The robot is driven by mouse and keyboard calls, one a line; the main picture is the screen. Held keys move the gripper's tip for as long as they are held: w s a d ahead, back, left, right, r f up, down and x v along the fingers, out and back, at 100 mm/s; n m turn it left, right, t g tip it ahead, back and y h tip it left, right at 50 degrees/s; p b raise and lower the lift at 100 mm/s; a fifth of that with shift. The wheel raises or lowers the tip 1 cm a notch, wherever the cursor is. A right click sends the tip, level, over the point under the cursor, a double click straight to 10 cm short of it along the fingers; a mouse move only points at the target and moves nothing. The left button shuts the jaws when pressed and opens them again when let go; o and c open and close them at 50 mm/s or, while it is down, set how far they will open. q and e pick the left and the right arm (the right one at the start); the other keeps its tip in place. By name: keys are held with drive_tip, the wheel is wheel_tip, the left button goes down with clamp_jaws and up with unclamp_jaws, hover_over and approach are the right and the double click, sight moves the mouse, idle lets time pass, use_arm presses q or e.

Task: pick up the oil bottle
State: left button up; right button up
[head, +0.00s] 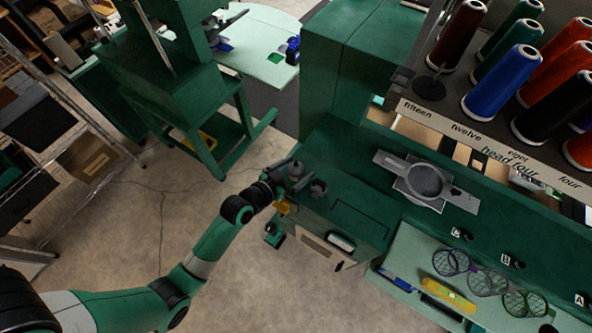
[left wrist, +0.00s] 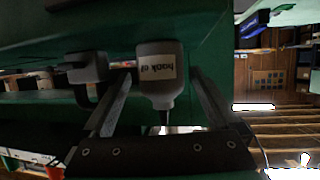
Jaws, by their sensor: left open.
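The oil bottle (head: 296,169) is a small grey bottle on the green machine top, at the near left corner in the head view. In the left wrist view the oil bottle (left wrist: 157,88) shows a pale label with upside-down lettering, and its thin nozzle points down the picture. My left gripper (head: 291,177) is at the bottle and open. Its two fingers lie on either side of the bottle in the left wrist view, with gaps visible beside it. My right gripper is not in view.
A dark cup-like holder (head: 318,188) stands close to the right of the bottle. An embroidery hoop (head: 425,181) lies farther right on the green surface. A shelf holds thread cones (head: 501,82) at upper right. Open floor lies left.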

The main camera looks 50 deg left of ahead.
sight(296, 163)
use_arm(q)
drive_tip(key=x, duration=0.3)
drive_tip(key=shift+a, duration=0.15)
drive_tip(key=shift+r, duration=0.1)
drive_tip(key=c, duration=1.5)
drive_tip(key=shift+r, duration=0.55)
drive_tip(key=r, duration=0.2)
drive_tip(key=r+p, duration=0.1)
drive_tip(key=shift+s+d+r, duration=0.2)
drive_tip(key=shift+s, duration=0.15)
drive_tip(key=s+r, duration=0.1)
drive_tip(key=s+d+r+p, duration=0.1)
drive_tip(key=s+r, duration=0.1)
drive_tip(key=r, duration=0.1)
drive_tip(key=shift+s+d+r+p, duration=0.15)
drive_tip(key=shift+d+p, duration=0.15)
drive_tip(key=shift+d, duration=0.1)
drive_tip(key=s+d+r, duration=0.1)
drive_tip(key=s, duration=0.1)
drive_tip(key=s+d+r, duration=0.1)
drive_tip(key=s+d, duration=0.1)
drive_tip(key=s, duration=0.1)
drive_tip(key=s+d+r, duration=0.1)
drive_tip(key=s+r, duration=0.1)
drive_tip(key=s, duration=0.1)
drive_tip(key=shift+s+d+r, duration=0.1)
drive_tip(key=shift+s+d, duration=0.1)
